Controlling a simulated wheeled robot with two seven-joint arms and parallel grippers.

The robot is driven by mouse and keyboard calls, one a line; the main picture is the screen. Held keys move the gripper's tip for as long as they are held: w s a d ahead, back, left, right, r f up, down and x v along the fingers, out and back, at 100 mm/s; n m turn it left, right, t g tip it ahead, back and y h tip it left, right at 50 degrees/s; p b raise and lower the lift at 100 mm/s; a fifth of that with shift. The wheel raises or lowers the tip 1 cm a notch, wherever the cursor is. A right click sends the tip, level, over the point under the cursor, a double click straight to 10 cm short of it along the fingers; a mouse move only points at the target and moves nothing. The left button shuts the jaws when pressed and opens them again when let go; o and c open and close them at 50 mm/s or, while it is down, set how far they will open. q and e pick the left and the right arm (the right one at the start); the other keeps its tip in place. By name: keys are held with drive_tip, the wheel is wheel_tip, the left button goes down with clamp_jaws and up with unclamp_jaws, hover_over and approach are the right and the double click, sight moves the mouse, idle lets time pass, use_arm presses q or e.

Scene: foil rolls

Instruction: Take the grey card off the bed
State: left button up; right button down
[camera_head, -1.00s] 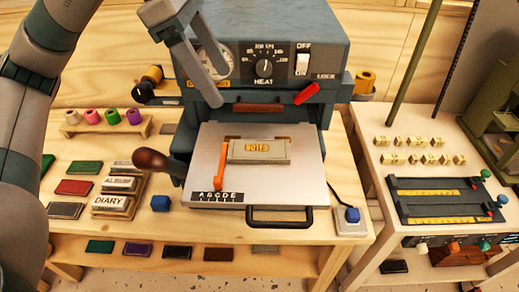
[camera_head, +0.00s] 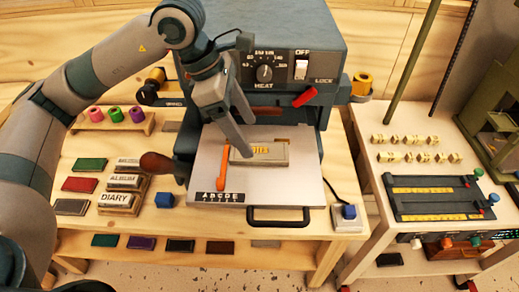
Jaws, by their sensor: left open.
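The grey card (camera_head: 274,158) with gold lettering lies flat on the pale metal bed (camera_head: 300,186) of the press. My left gripper (camera_head: 246,138) reaches down from the upper left and is open. Its fingertips are at the card's far left part and cover some of the lettering. I cannot tell whether they touch the card. An orange lever-like piece (camera_head: 222,168) lies just left of the card. My right gripper is not in view.
The press body (camera_head: 300,30) with its heat dial (camera_head: 264,74) stands behind the bed. A black handle (camera_head: 279,222) juts from the bed's front. A round brown knob (camera_head: 156,162) and stamp blocks (camera_head: 120,202) are on the left. A second table (camera_head: 440,240) stands right.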

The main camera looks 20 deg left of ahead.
sight(260, 151)
use_arm(q)
drive_tip(key=shift+d+f+p, duration=0.2)
drive_tip(key=shift+f+p, duration=0.1)
drive_tip(key=shift+p, duration=0.2)
drive_tip(key=p+x, duration=0.2)
drive_tip(key=x, duration=0.1)
drive_tip(key=shift+d+f, duration=0.15)
drive_tip(key=shift+f, duration=0.15)
drive_tip(key=shift+w+d+f, duration=0.1)
drive_tip(key=shift+d+f, duration=0.05)
drive_tip(key=shift+f, duration=0.2)
drive_tip(key=c, duration=1.2)
drive_tip(key=shift+r, duration=0.1)
